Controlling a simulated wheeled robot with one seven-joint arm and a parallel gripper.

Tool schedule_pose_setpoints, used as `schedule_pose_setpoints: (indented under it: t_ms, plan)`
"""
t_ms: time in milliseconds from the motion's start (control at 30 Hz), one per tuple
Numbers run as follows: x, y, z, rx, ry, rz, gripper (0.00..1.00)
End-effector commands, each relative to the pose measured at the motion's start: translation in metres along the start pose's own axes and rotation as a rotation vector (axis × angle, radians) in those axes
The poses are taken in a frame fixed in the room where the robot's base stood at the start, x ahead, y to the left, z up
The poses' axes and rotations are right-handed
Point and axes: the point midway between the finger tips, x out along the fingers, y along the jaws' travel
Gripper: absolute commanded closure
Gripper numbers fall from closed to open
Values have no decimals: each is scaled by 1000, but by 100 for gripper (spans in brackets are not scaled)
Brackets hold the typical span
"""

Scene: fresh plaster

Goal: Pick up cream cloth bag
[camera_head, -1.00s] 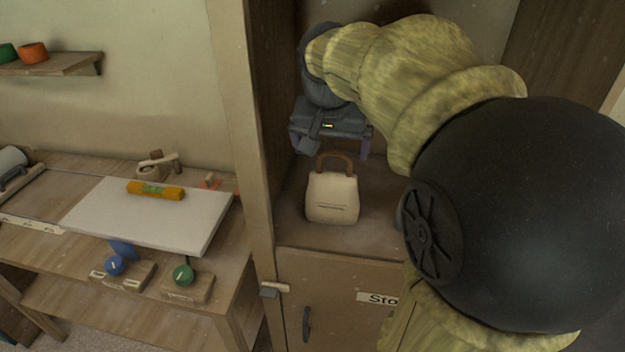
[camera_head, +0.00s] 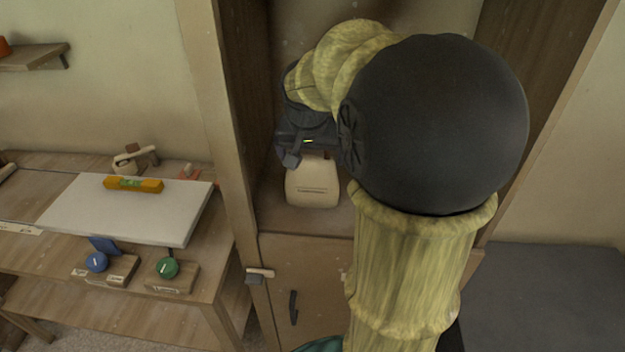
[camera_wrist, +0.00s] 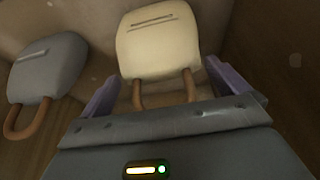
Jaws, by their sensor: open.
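The cream cloth bag (camera_head: 313,186) stands upright on the cupboard shelf, and its upper part is hidden by my gripper in the head view. In the wrist view the cream cloth bag (camera_wrist: 158,46) lies straight ahead, with its brown handle (camera_wrist: 190,86) pointing toward my gripper. My gripper (camera_wrist: 163,86) is open, with one purple finger on each side of the handle. The handle's near end is hidden behind the gripper body. In the head view my gripper (camera_head: 316,158) is just above the bag. I cannot tell whether the fingers touch it.
A grey bag (camera_wrist: 47,68) with a brown handle stands left of the cream bag in the wrist view. The cupboard's side post (camera_head: 215,120) is close on the left. A workbench with a white board (camera_head: 120,212) and an orange level (camera_head: 133,185) stands further left.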

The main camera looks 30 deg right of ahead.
Motion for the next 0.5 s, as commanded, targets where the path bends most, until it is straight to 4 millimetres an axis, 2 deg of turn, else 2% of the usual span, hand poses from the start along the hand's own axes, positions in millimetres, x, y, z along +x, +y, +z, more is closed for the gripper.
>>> schedule_pose_setpoints:
  t_ms: [133, 500]
  plan:
    - [12, 0, 0, -1, 0, 0, 0]
    - [12, 0, 0, -1, 1, 0, 0]
